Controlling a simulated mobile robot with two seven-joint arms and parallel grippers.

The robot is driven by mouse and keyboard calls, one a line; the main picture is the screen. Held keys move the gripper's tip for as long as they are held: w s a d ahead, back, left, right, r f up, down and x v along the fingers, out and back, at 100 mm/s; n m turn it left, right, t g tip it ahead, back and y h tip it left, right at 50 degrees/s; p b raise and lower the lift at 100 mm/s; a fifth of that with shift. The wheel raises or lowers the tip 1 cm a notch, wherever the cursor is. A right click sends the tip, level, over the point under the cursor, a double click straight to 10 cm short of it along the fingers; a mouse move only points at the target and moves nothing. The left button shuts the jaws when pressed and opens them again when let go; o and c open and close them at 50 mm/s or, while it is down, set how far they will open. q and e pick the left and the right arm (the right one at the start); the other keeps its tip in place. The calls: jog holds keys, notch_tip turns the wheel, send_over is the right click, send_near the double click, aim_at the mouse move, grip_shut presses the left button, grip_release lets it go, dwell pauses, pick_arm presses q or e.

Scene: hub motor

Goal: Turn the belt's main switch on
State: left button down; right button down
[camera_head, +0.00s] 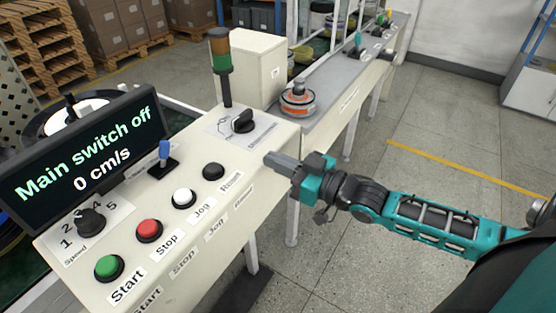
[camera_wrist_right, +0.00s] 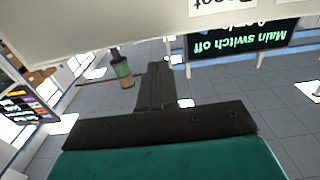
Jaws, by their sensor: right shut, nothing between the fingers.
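The main switch (camera_head: 243,121) is a black rotary knob on a pale plate at the far end of the control panel (camera_head: 205,240), below the signal tower. The display (camera_head: 85,160) reads "Main switch off" and "0 cm/s"; it also shows upside down in the right wrist view (camera_wrist_right: 240,38). My right gripper (camera_head: 270,159) is shut and empty. It is at the panel's right edge, near the Reset label, to the right of and nearer than the main switch, apart from it. Its shut fingers also show in the right wrist view (camera_wrist_right: 156,85). My left gripper is not in view.
The panel carries a green button (camera_head: 109,266), red button (camera_head: 149,230), white button (camera_head: 183,198), black button (camera_head: 213,171), speed knob (camera_head: 91,222) and blue lever (camera_head: 165,152). The signal tower (camera_head: 222,60) rises behind the switch. An orange-and-grey part (camera_head: 298,102) sits on the conveyor.

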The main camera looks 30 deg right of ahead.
aim_at(240, 122)
dwell(0.3)
jog(key=w+d+b, duration=0.1)
jog(key=d, duration=0.6)
jog(key=shift+d+b, duration=0.15)
jog(key=shift+b, duration=0.25)
jog(key=shift+w, duration=0.2)
jog(key=b+x, duration=0.1)
jog(key=x, duration=1.3)
jog(key=shift+s+b, duration=0.1)
jog(key=shift+b, duration=0.3)
